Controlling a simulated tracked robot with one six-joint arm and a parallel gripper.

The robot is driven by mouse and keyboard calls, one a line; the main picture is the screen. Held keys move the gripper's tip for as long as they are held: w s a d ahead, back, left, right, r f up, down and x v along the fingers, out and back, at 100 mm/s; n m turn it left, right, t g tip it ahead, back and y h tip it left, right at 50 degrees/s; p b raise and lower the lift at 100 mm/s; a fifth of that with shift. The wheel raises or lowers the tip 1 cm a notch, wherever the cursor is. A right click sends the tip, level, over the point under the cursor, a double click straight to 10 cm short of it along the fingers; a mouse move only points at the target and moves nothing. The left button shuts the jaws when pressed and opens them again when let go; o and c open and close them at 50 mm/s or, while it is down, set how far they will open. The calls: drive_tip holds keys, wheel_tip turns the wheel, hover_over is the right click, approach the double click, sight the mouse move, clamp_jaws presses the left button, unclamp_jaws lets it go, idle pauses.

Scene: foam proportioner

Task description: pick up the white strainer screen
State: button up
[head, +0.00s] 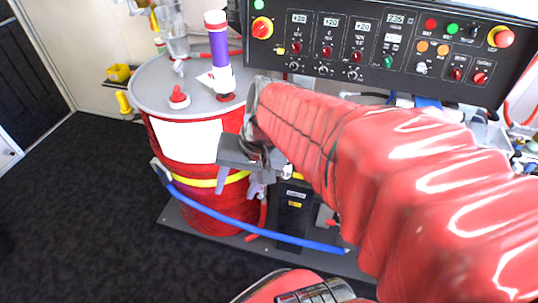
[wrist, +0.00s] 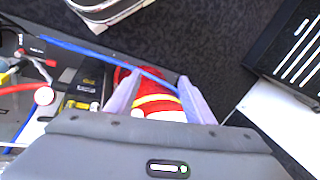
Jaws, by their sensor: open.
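I cannot pick out the white strainer screen for certain in either view. My gripper (head: 237,188) hangs in front of the red drum (head: 185,190) with its fingers pointing down, apart and with nothing seen between them. In the wrist view the two fingers of my gripper (wrist: 160,84) stand apart, with the red drum, its yellow band and a white patch behind them. My red-sleeved arm hides much of the right side of the head view.
A purple cylinder with white ends (head: 219,50) stands on the drum's grey lid (head: 150,92). A black control panel (head: 390,45) is above my arm. A blue hose (head: 250,232) crosses low in front of the drum. Dark floor (head: 80,220) lies open at left.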

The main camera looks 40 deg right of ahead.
drive_tip(key=w+d+f+m+t+y, duration=0.2)
drive_tip(key=w+d+f+m, duration=0.1)
drive_tip(key=d+f+m, duration=0.3)
drive_tip(key=w+d+f+m+t+y, duration=0.1)
drive_tip(key=w+d+f+m+y, duration=0.15)
drive_tip(key=d+m, duration=0.5)
drive_tip(key=s+d+f+m+t+h, duration=0.1)
drive_tip(key=d+f+m+t, duration=0.1)
drive_tip(key=d, duration=0.4)
drive_tip(key=s+d+f+m+t+h, duration=0.1)
drive_tip(key=s+d+f+m+t, duration=0.1)
drive_tip(key=d+f+m, duration=0.3)
drive_tip(key=s+d+f+m+t+h, duration=0.1)
drive_tip(key=d+f+m+t, duration=0.2)
drive_tip(key=d+m, duration=0.2)
drive_tip(key=d, duration=0.3)
drive_tip(key=shift+s+f, duration=0.4)
approach(287, 170)
drive_tip(key=shift+w+d, duration=0.15)
drive_tip(key=shift+w, duration=0.75)
drive_tip(key=shift+w+d, duration=0.15)
drive_tip(key=shift+w, duration=0.8)
